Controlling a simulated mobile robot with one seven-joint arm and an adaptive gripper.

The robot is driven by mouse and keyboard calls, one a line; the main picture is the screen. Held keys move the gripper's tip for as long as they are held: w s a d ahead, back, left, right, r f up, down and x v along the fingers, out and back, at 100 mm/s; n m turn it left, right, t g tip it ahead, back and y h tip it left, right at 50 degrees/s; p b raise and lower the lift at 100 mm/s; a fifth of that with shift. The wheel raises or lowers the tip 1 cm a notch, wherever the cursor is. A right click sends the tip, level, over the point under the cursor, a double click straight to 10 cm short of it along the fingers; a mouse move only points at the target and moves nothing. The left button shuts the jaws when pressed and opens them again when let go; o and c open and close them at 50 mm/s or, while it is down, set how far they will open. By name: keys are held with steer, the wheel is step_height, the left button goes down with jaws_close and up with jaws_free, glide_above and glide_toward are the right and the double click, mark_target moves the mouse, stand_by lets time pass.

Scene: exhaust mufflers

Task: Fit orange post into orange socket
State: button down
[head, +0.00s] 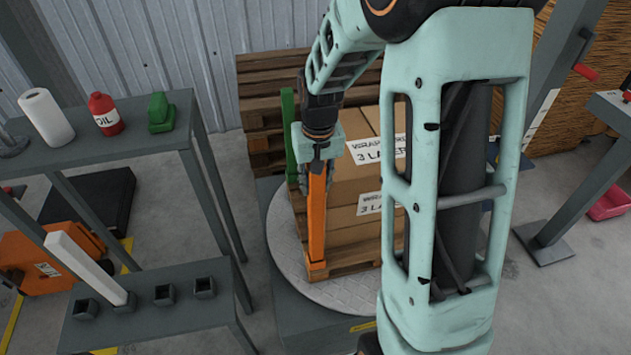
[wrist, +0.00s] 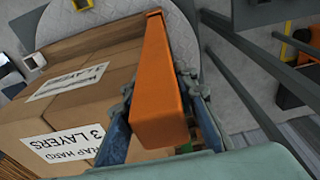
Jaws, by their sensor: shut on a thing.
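The orange post (head: 317,215) stands nearly upright at the front left corner of the box stack. My gripper (head: 318,165) is shut on its upper part. In the wrist view the post (wrist: 158,85) runs away from me between my two fingers. Its lower end meets a short, wider orange piece, apparently the orange socket (head: 316,271), at the pallet corner. The inside of the socket is hidden, so I cannot tell how deep the post sits. A green post (head: 289,135) stands upright at the back left corner of the stack.
Cardboard boxes (head: 350,185) on a pallet stand close beside the post, on a round plate (head: 283,245). A grey rack (head: 160,125) at left carries a bottle, a paper roll and a green object. Its lower shelf has dark sockets and a leaning white post (head: 85,265).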

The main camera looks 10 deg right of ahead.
steer(key=shift+f+b, duration=1.6)
steer(key=shift+f, duration=0.55)
steer(key=c, duration=1.5)
jaws_free()
steer(key=shift+o, duration=0.2)
steer(key=r, duration=0.4)
steer(key=s+r, duration=0.1)
steer(key=r, duration=0.7)
steer(key=shift+s, duration=0.25)
steer(key=shift+f, duration=0.1)
